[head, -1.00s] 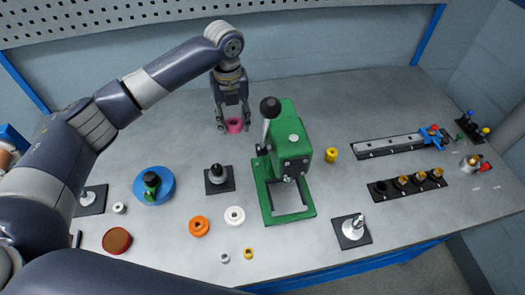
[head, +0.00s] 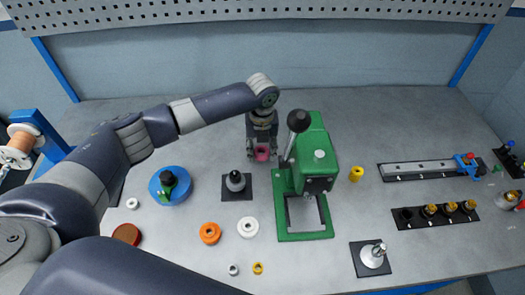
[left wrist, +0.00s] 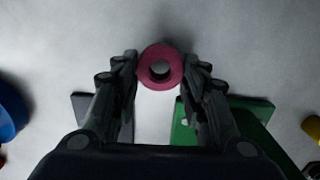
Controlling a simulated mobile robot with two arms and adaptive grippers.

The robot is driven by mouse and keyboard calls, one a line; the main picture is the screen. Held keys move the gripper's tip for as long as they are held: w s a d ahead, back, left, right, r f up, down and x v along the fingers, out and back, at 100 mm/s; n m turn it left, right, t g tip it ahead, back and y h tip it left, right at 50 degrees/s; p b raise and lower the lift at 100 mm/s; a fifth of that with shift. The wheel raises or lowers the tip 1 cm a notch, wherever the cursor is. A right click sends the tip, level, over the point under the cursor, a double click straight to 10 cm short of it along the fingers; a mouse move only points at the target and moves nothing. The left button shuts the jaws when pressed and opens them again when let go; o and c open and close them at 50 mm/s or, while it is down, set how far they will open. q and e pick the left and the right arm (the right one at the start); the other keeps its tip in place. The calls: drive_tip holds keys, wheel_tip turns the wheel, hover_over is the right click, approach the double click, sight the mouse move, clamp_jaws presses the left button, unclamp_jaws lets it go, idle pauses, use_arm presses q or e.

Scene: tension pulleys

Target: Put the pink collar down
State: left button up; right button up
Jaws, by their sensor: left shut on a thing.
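The pink collar (head: 262,155) is a short ring with a hole through it. It also shows in the left wrist view (left wrist: 161,78), between the two fingertips. My left gripper (head: 262,158) points down and is shut on it, behind and left of the green press (head: 326,160). The collar is at or close to the table top (head: 205,130); I cannot tell whether it touches. My right gripper is not in view.
A black post on a square base (head: 236,186) stands in front, left of the press. A blue disc (head: 158,190) lies further left. A yellow collar (head: 356,173) is right of the press. The table behind the gripper is clear.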

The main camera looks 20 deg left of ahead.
use_arm(q)
drive_tip(key=shift+f, duration=0.8)
drive_tip(key=o, duration=1)
drive_tip(key=shift+f, duration=0.1)
drive_tip(key=shift+o, duration=0.2)
wheel_tip(320, 180, up, 12)
drive_tip(key=b, duration=0.3)
drive_tip(key=shift+s, duration=0.3)
